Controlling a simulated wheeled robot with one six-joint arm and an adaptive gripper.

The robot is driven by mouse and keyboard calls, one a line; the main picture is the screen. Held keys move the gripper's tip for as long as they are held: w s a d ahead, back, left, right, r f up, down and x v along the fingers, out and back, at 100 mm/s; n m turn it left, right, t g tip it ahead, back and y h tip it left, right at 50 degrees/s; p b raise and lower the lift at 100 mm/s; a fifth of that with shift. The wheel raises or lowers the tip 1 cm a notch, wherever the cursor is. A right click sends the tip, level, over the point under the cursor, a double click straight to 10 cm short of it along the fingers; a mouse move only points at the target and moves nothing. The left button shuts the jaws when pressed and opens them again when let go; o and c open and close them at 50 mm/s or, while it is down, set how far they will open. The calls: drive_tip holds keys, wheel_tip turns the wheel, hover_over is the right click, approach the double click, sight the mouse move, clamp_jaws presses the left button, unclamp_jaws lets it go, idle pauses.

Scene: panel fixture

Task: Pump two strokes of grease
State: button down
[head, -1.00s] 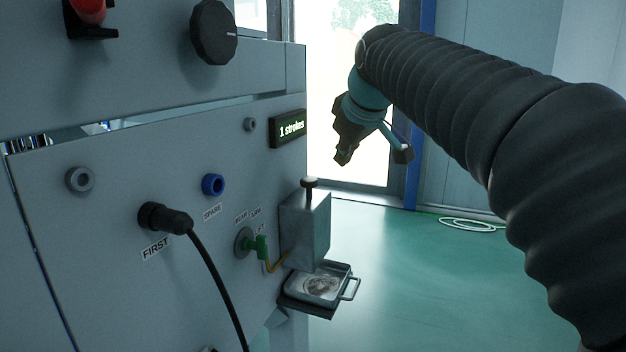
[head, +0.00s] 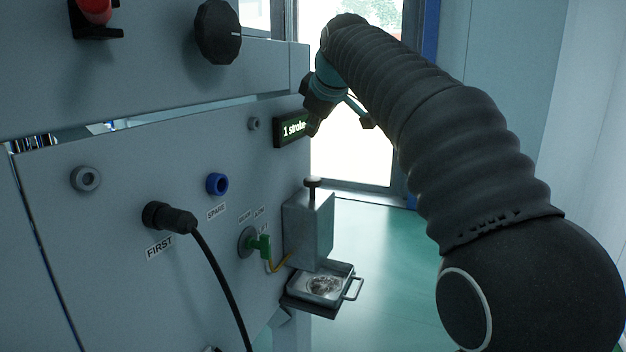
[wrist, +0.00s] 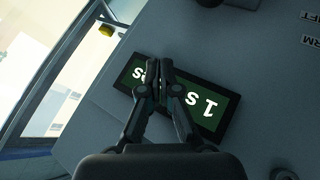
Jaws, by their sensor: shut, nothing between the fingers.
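The grease pump is a grey box (head: 308,232) on the panel's right side, with a dark plunger knob (head: 312,182) standing up on top. A green fitting (head: 259,245) with a yellow hose sits at its left.
A metal tray (head: 346,270) with a handle sits on a shelf below the pump. A black plug (head: 168,217) with a hanging cable, a blue socket (head: 217,184) and a black knob (head: 217,32) are on the panel. The floor to the right is open.

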sight(312, 179)
drive_tip(key=shift+f+b, duration=2.05)
drive_tip(key=shift+f, duration=1.9)
drive_tip(key=shift+f, duration=0.45)
drive_tip(key=shift+f+b, duration=1.1)
drive_tip(key=shift+f, duration=0.2)
drive_tip(key=shift+r+p, duration=1.7)
drive_tip(key=shift+r, duration=0.05)
wheel_tip(312, 179, up, 3)
drive_tip(key=shift+f+p, duration=0.15)
drive_tip(key=shift+p, duration=1.1)
drive_tip(key=shift+r, duration=1.15)
